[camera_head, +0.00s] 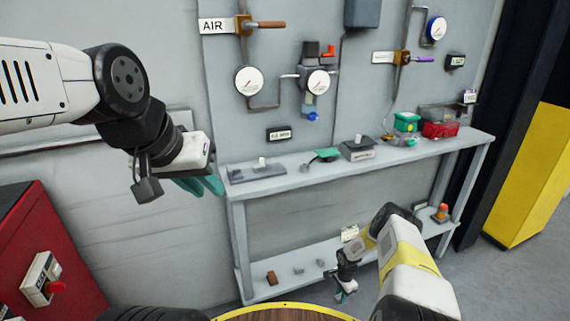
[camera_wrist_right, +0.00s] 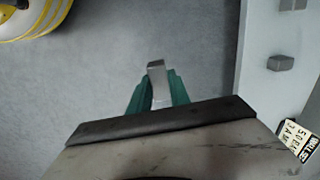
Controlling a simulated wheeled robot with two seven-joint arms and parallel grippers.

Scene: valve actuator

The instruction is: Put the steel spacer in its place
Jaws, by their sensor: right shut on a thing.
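My right gripper (camera_head: 345,297) hangs low in front of the lower shelf in the head view. In the right wrist view its green fingers (camera_wrist_right: 156,95) are shut on a small grey metal block, the steel spacer (camera_wrist_right: 156,68), which sticks out beyond the fingertips above the grey floor. A dark grey fixture (camera_head: 257,174) with a white peg lies on the upper shelf.
The lower shelf (camera_head: 262,293) holds a brown block (camera_head: 271,278), small grey blocks (camera_head: 298,270) and a label card (camera_wrist_right: 296,138). The upper shelf (camera_head: 300,170) carries a green-handled part (camera_head: 326,155), a scale-like box (camera_head: 358,150) and red and green bins. Pipes and gauges line the wall.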

